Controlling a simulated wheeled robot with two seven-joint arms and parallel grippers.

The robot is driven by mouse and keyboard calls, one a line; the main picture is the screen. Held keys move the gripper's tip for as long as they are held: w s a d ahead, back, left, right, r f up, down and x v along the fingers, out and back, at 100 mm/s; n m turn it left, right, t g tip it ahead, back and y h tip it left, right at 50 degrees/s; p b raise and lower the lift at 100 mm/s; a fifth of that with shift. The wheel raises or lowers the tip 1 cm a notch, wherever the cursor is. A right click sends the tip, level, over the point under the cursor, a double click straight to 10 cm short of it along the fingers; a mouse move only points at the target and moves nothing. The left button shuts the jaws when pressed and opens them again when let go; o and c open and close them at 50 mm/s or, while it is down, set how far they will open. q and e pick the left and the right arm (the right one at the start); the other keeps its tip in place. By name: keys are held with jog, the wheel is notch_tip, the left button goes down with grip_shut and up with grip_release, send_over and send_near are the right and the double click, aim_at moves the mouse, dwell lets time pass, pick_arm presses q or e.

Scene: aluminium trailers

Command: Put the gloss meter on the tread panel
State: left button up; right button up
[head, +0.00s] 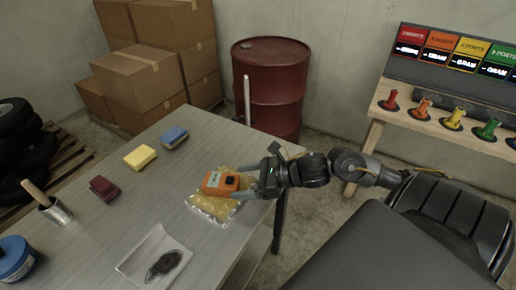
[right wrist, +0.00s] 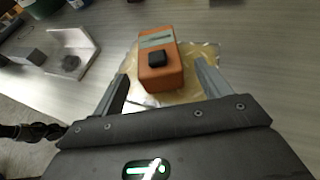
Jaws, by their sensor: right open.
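The gloss meter (head: 220,182) is an orange box with a dark button and a pale display. It lies on the tread panel (head: 207,207), a yellowish plate with a raised pattern and pale edges, on the grey table. In the right wrist view the gloss meter (right wrist: 161,75) sits over the tread panel (right wrist: 205,54), which shows around it. My right gripper (head: 246,181) comes in from the right at the meter's near end. In the right wrist view the fingers of the right gripper (right wrist: 160,72) are spread on either side of the meter, with gaps.
A red drum (head: 270,85) stands behind. The table's middle is clear.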

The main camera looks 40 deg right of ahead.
jog(key=shift+b+v, duration=0.35)
jog(key=shift+v, duration=2.15)
